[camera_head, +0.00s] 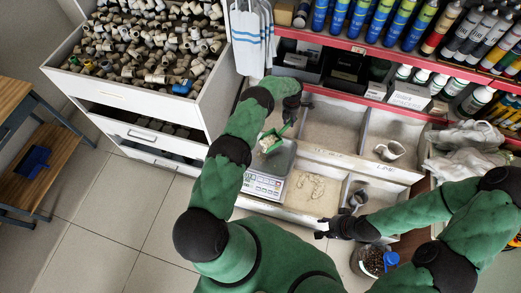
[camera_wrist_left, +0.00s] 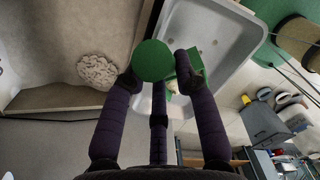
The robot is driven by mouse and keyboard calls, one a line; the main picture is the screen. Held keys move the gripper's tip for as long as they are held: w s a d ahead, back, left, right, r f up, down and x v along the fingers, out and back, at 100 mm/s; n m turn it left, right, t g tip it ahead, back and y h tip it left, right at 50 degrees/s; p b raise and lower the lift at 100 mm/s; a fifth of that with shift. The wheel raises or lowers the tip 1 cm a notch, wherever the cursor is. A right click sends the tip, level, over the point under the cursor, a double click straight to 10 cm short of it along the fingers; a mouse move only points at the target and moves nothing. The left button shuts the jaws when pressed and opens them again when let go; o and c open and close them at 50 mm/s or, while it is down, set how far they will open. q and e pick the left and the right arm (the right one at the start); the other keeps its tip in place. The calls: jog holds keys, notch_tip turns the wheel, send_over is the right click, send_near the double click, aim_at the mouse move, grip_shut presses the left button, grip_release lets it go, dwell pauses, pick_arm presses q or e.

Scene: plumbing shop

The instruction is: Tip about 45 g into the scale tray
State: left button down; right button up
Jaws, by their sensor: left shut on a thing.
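My left gripper (camera_head: 291,106) is shut on a green scoop (camera_head: 272,140), held over the scale tray (camera_head: 283,158). In the left wrist view the fingers close on its round green end (camera_wrist_left: 152,60); the green scoop body (camera_wrist_left: 192,68) shows behind, above the white tray (camera_wrist_left: 215,35). A little pale material shows at the scoop in the head view, but its amount is unclear. The scale (camera_head: 265,184) has a lit display, too small to read. My right gripper (camera_head: 322,228) hangs in front of the bins, apart from the scale; its opening is unclear.
Bins with pale powder (camera_head: 335,125) lie right of the scale; the front one holds a beige heap (camera_head: 308,188). A pale scoop (camera_head: 390,151) and a dark scoop (camera_head: 357,199) lie in other bins. A jar (camera_head: 370,262) stands near my right arm. A fittings drawer (camera_head: 130,95) stands left.

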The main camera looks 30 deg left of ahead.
pick_arm(q)
jog(key=shift+s+a+r+t+h+p, duration=0.35)
jog(key=shift+s+r+p, duration=0.4)
jog(key=shift+p, duration=2.35)
jog(key=shift+a+r+p, duration=0.1)
jog(key=shift+r+p, duration=0.05)
jog(key=shift+p, duration=0.15)
jog(key=shift+s+a+r+t+p, duration=0.25)
jog(key=shift+s+p, duration=0.1)
jog(key=shift+p, duration=0.7)
jog(key=shift+s+a+r+h+p, duration=0.1)
jog(key=shift+s+r+h+p, duration=0.15)
jog(key=shift+p, duration=0.45)
